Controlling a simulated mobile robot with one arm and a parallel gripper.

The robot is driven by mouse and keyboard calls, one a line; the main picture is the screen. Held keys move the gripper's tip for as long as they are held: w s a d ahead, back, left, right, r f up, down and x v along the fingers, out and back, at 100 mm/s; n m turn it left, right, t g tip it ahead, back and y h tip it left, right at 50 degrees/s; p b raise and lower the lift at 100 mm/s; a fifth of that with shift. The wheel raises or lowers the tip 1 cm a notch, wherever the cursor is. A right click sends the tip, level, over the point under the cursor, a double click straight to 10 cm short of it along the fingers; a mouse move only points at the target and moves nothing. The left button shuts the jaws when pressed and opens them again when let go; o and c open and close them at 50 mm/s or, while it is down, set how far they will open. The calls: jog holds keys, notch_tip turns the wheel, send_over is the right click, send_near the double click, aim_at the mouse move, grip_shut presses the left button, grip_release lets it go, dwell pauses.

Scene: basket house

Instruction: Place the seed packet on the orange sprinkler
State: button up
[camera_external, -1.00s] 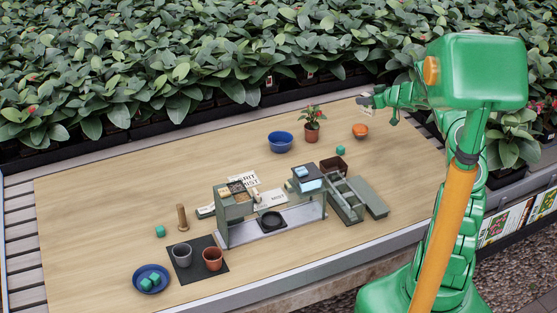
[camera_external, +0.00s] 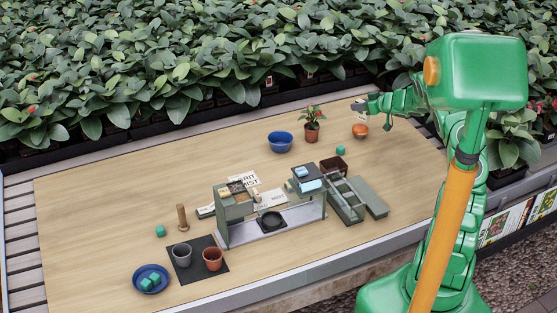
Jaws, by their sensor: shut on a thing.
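A small round orange thing, which appears to be the orange sprinkler (camera_external: 360,131), stands near the back right of the table. My gripper (camera_external: 362,107) is above it, at the end of my green arm, which reaches in from the right. It is shut on a small pale flat thing, which appears to be the seed packet (camera_external: 358,106). The packet is in the air, apart from the sprinkler. Its print and exact tilt are too small to tell.
A red-flowered potted plant (camera_external: 312,130) and a blue bowl (camera_external: 280,142) stand left of the sprinkler. A teal cube (camera_external: 341,150) and a dark brown square pot (camera_external: 333,165) are in front. A grey-green rack (camera_external: 270,222) fills the middle front. The table's left back is clear.

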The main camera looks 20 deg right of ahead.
jog(key=shift+w+f, duration=0.1)
jog(key=shift+f, duration=1.55)
jog(key=o, duration=1)
jog(key=shift+f, duration=0.1)
jog(key=shift+v, duration=6.1)
